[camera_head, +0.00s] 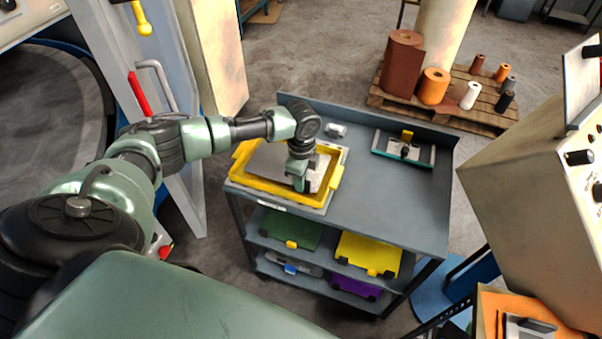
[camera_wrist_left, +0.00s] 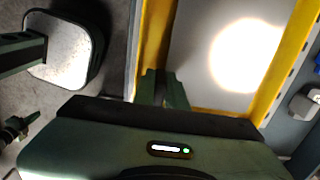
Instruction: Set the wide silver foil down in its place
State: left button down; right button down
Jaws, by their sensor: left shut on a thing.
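The wide silver foil (camera_head: 267,160) is a flat grey sheet. It lies within the yellow frame (camera_head: 277,189) at the left end of the cart top; I cannot tell whether it rests on the frame's floor. My left gripper (camera_head: 301,184) points down at the foil's near edge, shut on it. In the left wrist view the foil (camera_wrist_left: 205,50) has a bright glare spot, with yellow borders (camera_wrist_left: 290,70) around it. The fingers (camera_wrist_left: 165,90) are close together at its lower left; their exact contact is partly hidden.
The grey cart top (camera_head: 390,210) is clear at right, with a teal-edged tray (camera_head: 418,156) at the back. A small white item (camera_head: 336,130) lies behind the frame. Green (camera_head: 291,230), yellow (camera_head: 368,253) and purple (camera_head: 357,288) pieces fill lower shelves. A pallet (camera_head: 440,110) holds rolls.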

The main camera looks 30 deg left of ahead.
pick_arm(q)
jog(key=shift+f, duration=0.55)
jog(key=c, duration=1.4)
grip_release()
